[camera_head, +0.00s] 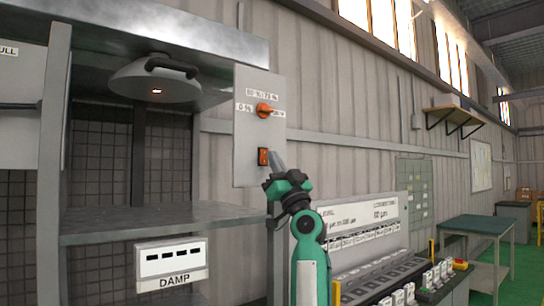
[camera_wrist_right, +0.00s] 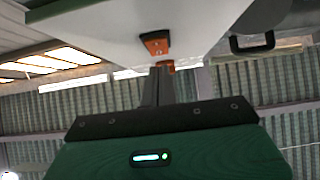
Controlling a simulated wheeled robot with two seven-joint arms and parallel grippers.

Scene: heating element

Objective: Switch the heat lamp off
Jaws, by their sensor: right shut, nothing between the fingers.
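The heat lamp (camera_head: 155,78) is a grey dome with a dark handle under the metal hood, and a small orange glow shows on it. Beside it, a light grey control panel (camera_head: 245,140) carries an orange rotary knob (camera_head: 264,109) and, below that, an orange rocker switch (camera_head: 263,156). My right gripper (camera_head: 277,160) is shut and empty, its tip just right of the rocker switch. In the wrist view the shut fingers (camera_wrist_right: 161,72) point towards the panel (camera_wrist_right: 100,30), near the rocker (camera_wrist_right: 155,42). Contact cannot be told. My left gripper is out of view.
A shelf (camera_head: 170,220) with a DAMP box (camera_head: 172,265) lies below the lamp. A bench unit with a labelled board (camera_head: 365,222) stands right of my arm. A green-topped table (camera_head: 485,224) is further back.

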